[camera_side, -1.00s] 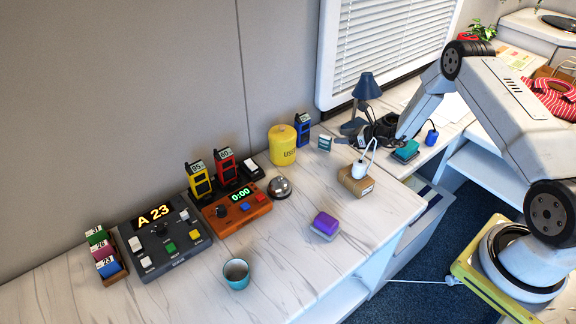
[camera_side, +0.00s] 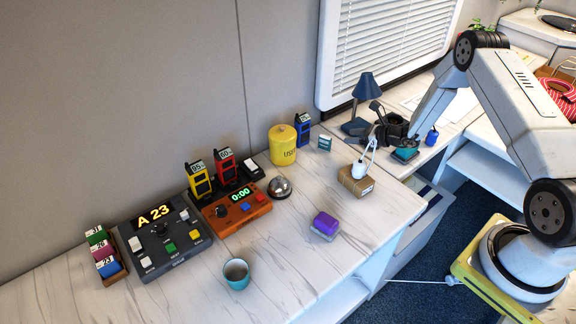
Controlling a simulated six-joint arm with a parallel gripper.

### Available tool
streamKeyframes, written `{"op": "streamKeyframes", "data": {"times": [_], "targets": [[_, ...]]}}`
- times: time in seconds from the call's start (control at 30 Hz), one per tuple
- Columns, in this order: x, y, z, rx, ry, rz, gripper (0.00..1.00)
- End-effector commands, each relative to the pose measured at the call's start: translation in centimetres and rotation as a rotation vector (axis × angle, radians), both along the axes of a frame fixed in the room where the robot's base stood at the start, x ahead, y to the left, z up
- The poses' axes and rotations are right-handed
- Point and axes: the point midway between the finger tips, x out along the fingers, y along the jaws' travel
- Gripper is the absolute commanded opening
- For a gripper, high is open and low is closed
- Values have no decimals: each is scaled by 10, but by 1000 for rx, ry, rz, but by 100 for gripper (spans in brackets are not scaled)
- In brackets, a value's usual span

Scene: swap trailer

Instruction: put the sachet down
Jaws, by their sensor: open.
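A small teal-and-white packet (camera_side: 324,143), which looks like the sachet, stands on the white marbled counter just right of the blue handset (camera_side: 303,128). It is small in view, and its lettering cannot be read. My gripper (camera_side: 376,122) is open, with its dark fingers spread, to the right of the packet and clear of it. Nothing shows between the fingers. The gripper is near the blue desk lamp (camera_side: 365,88) and above the tagged parcel (camera_side: 355,182) in the picture.
A yellow canister (camera_side: 282,146) and a bell (camera_side: 279,188) stand left of the packet. A teal pad (camera_side: 404,155) and small blue bottle (camera_side: 432,136) lie right of my gripper. A purple block (camera_side: 325,224) and teal cup (camera_side: 236,274) are nearer. Counter between bell and parcel is clear.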

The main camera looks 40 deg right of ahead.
Motion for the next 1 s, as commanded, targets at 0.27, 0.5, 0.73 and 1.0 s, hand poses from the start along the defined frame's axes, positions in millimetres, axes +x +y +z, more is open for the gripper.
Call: {"op": "streamKeyframes", "data": {"times": [0.27,0.5,0.73,1.0], "targets": [[-2,23,12,-61,24,108,57],[-24,82,42,-247,78,414,57],[-66,135,74,-504,105,782,57],[-124,172,107,-839,77,1198,57]]}}
